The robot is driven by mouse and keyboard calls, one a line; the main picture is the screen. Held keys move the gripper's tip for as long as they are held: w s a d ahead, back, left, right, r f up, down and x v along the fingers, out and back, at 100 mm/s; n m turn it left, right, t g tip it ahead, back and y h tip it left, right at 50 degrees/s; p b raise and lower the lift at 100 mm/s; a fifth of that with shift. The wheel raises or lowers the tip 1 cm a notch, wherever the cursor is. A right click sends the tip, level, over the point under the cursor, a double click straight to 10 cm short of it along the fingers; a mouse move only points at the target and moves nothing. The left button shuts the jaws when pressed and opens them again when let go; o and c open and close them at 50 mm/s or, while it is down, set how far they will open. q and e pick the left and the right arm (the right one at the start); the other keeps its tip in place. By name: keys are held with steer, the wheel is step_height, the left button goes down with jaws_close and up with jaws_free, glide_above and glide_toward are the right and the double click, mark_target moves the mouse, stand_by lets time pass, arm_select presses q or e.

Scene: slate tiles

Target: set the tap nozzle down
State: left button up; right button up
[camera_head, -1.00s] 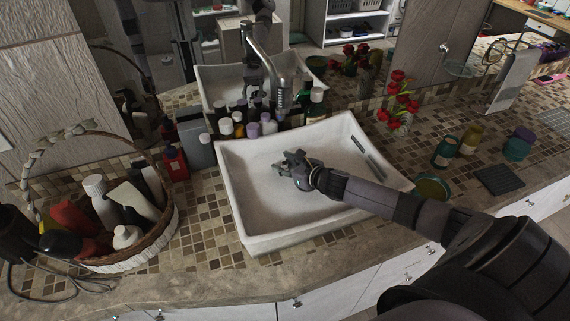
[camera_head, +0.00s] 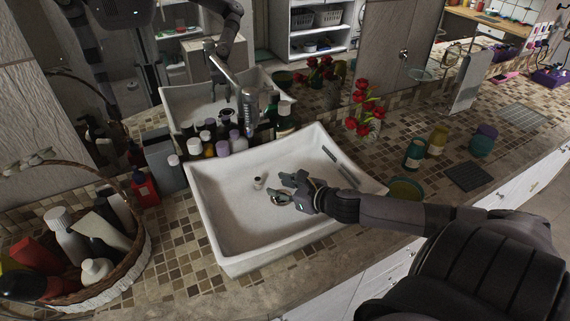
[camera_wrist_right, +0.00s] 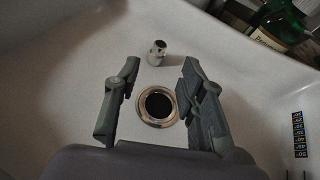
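The tap nozzle (camera_head: 258,183) is a small, pale metallic cylinder standing on the floor of the white sink (camera_head: 224,249). In the right wrist view the nozzle (camera_wrist_right: 158,48) is beyond the fingertips and apart from them, with a round metal drain (camera_wrist_right: 157,122) between the fingers. My right gripper (camera_head: 281,187) is low inside the sink, to the right of the nozzle. In the right wrist view its fingers (camera_wrist_right: 155,90) are spread with nothing between them but the sink floor and drain. My left gripper is not in view.
The tap (camera_head: 249,108) and several bottles (camera_head: 208,147) stand behind the sink, below a mirror. A wicker basket (camera_head: 137,254) of bottles is at left. Red flowers (camera_head: 362,100) and jars (camera_head: 436,140) stand at right. The sink floor left of the nozzle is clear.

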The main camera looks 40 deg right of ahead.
steer(key=shift+s+r, duration=0.35)
steer(key=shift+s, duration=0.3)
